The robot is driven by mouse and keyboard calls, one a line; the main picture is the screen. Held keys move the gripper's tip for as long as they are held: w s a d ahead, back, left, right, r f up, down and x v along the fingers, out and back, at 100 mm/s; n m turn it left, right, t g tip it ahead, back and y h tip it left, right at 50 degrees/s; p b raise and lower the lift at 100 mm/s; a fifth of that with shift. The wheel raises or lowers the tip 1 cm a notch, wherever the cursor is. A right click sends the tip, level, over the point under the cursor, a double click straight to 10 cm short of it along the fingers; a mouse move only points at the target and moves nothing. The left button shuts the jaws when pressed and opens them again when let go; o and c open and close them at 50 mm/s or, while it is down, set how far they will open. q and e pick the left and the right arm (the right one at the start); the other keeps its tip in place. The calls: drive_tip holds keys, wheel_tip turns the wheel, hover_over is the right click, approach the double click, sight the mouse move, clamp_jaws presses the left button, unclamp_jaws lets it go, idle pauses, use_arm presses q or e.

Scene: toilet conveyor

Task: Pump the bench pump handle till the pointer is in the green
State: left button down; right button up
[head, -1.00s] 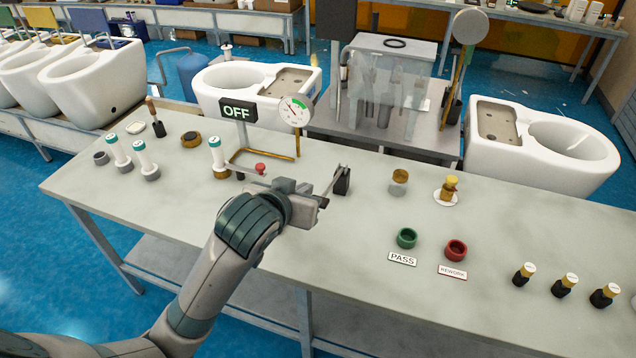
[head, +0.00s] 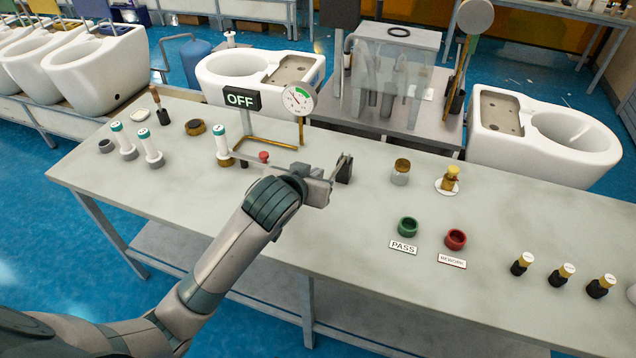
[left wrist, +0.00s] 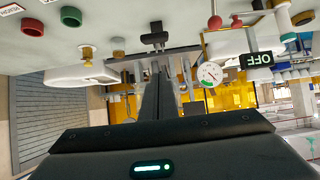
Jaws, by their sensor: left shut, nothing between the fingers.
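The round gauge (head: 298,99) stands at the back of the bench on a brass pipe. Its green band is at the upper right, and its pointer appears to lie left of the green. It also shows in the left wrist view (left wrist: 210,73). A red knob (head: 264,156) stands by the pipe. My left gripper (head: 340,163) is shut and empty, right of the red knob and close beside a small black block (head: 345,174). In the left wrist view the block (left wrist: 155,38) lies beyond the fingertips; contact is unclear. I cannot clearly make out the pump handle. My right gripper is out of view.
An OFF sign (head: 242,99) stands left of the gauge. White tubes with teal caps (head: 222,140) stand on the left of the bench. Green (head: 408,227) and red (head: 455,239) rings lie to the right. The front middle of the bench (head: 350,270) is mostly clear.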

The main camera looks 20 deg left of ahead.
use_arm(q)
drive_tip(key=p+x, duration=0.1)
drive_tip(key=x, duration=0.2)
drive_tip(key=shift+w+f, duration=0.3)
drive_tip(key=shift+f, duration=0.05)
drive_tip(key=shift+s+f+p, duration=0.2)
drive_tip(key=shift+f+p, duration=0.15)
drive_tip(key=shift+f, duration=0.2)
drive_tip(key=shift+s+f+p, duration=0.15)
drive_tip(key=shift+f+p, duration=0.15)
drive_tip(key=shift+f, duration=0.2)
drive_tip(key=shift+s+f, duration=0.25)
drive_tip(key=shift+f, duration=0.45)
